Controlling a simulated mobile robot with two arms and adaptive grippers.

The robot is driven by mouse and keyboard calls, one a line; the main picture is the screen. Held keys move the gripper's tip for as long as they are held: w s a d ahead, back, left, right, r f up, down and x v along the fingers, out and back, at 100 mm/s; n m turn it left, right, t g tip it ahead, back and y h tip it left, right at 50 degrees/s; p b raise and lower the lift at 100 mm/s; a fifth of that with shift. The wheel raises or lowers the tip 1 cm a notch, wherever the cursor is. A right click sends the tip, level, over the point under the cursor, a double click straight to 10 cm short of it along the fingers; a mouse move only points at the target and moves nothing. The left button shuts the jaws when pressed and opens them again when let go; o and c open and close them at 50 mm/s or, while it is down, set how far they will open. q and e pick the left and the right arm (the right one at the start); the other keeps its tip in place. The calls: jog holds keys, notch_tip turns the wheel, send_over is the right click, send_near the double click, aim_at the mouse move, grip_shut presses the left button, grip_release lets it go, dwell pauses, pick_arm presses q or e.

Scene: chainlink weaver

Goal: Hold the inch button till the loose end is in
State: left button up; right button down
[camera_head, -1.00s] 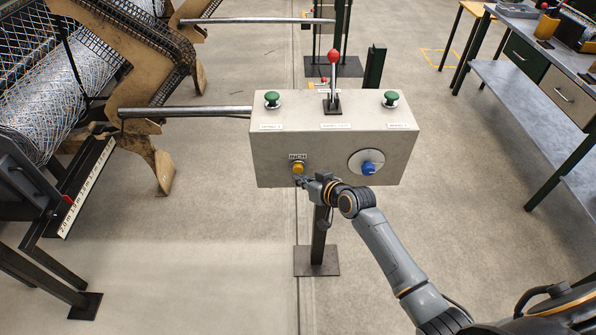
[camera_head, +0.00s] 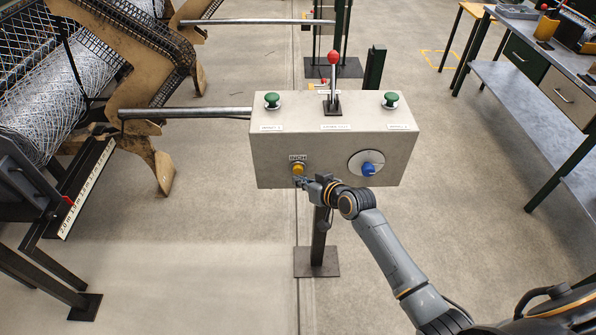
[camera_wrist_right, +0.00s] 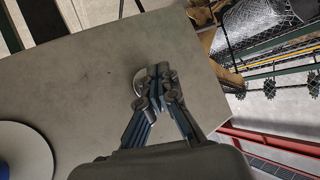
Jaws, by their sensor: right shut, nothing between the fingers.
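The yellow inch button (camera_head: 298,169) sits low on the left of the front face of the grey control box (camera_head: 330,150), under a small INCH label. My right gripper (camera_head: 299,180) is shut and empty, its fingertips at the button; I cannot tell whether the button is pressed in. In the right wrist view the closed fingertips (camera_wrist_right: 158,72) cover most of the button, and only its pale round rim (camera_wrist_right: 139,82) shows. The woven chainlink mesh (camera_head: 50,95) lies in the machine at the left. I cannot make out its loose end. My left gripper is not in view.
The box also carries a red-knobbed lever (camera_head: 333,60), two green buttons (camera_head: 272,99) and a blue knob (camera_head: 369,169) on a white dial. A scale bar (camera_head: 88,187) lies by the mesh. A workbench (camera_head: 535,95) stands right. Floor around the box post is clear.

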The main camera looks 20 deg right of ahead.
jog(key=shift+w, duration=0.1)
jog(key=shift+w+d, duration=0.1)
jog(key=shift+w, duration=0.25)
jog(key=shift+w+d+r+b, duration=0.15)
jog(key=shift+w+b, duration=0.2)
jog(key=shift+w, duration=0.1)
dwell(1.9)
jog(key=shift+s, duration=0.1)
dwell(1.8)
jog(key=shift+s+a+p, duration=0.25)
jog(key=shift+s+p, duration=0.4)
jog(key=shift+s, duration=0.15)
